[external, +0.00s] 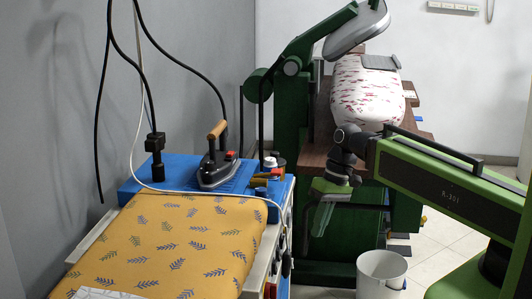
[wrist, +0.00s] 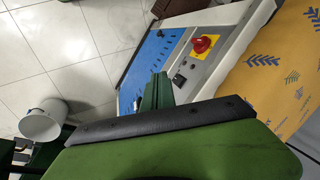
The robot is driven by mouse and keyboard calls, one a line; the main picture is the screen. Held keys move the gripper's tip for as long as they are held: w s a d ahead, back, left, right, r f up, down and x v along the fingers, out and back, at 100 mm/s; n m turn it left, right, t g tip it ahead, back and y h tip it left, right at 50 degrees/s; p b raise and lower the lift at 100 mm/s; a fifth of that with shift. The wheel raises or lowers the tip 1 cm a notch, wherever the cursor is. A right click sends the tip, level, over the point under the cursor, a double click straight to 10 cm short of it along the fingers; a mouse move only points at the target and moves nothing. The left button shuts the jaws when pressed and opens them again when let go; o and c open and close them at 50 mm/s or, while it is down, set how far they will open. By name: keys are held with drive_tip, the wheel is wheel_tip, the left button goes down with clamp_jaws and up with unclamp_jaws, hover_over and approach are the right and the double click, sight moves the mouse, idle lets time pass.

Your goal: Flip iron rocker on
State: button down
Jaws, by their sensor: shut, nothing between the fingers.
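The ironing unit's side control panel (wrist: 202,72) shows in the wrist view, with a red rotary knob (wrist: 203,44) on a yellow plate. Small dark switches (wrist: 179,83) sit below and left of the knob; I cannot read labels or tell which way any rocker is tipped. The iron (external: 217,165), with a wooden handle, rests on the unit's blue top (external: 150,185). My gripper (external: 321,218) is shut and empty, right of the panel and apart from it in the external view. In the wrist view its green tip (wrist: 157,92) overlaps the panel's lower edge.
A yellow leaf-patterned ironing pad (external: 165,245) covers the unit's front. A green pressing machine (external: 290,130) stands behind my gripper. A white bucket (external: 381,272) stands on the tiled floor below my arm. Black cables and a pale hose hang over the unit.

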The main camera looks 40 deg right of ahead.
sight(279, 255)
drive_tip(key=w+d+f+m+t+y+b, duration=0.1)
drive_tip(key=d+f+y+b, duration=0.1)
drive_tip(key=f+b, duration=0.4)
drive_tip(key=w+d+f+m+t+y+b, duration=0.1)
drive_tip(key=d+f+y+b, duration=0.1)
drive_tip(key=d+f+b, duration=0.2)
wheel_tip(279, 255, down, 2)
drive_tip(key=b, duration=0.4)
drive_tip(key=shift+w+m+t+b, duration=0.3)
drive_tip(key=shift+b, duration=0.1)
drive_tip(key=shift+f, duration=0.1)
drive_tip(key=w+a+f+b, duration=0.1)
drive_tip(key=w+a, duration=0.5)
drive_tip(key=shift+a, duration=0.15)
drive_tip(key=shift+w+a, duration=0.1)
drive_tip(key=shift+w, duration=0.05)
idle(1.0)
drive_tip(key=shift+w+a+f, duration=0.1)
drive_tip(key=shift+w+a, duration=0.1)
drive_tip(key=shift+w+a, duration=0.2)
idle(0.7)
drive_tip(key=shift+s+d, duration=0.1)
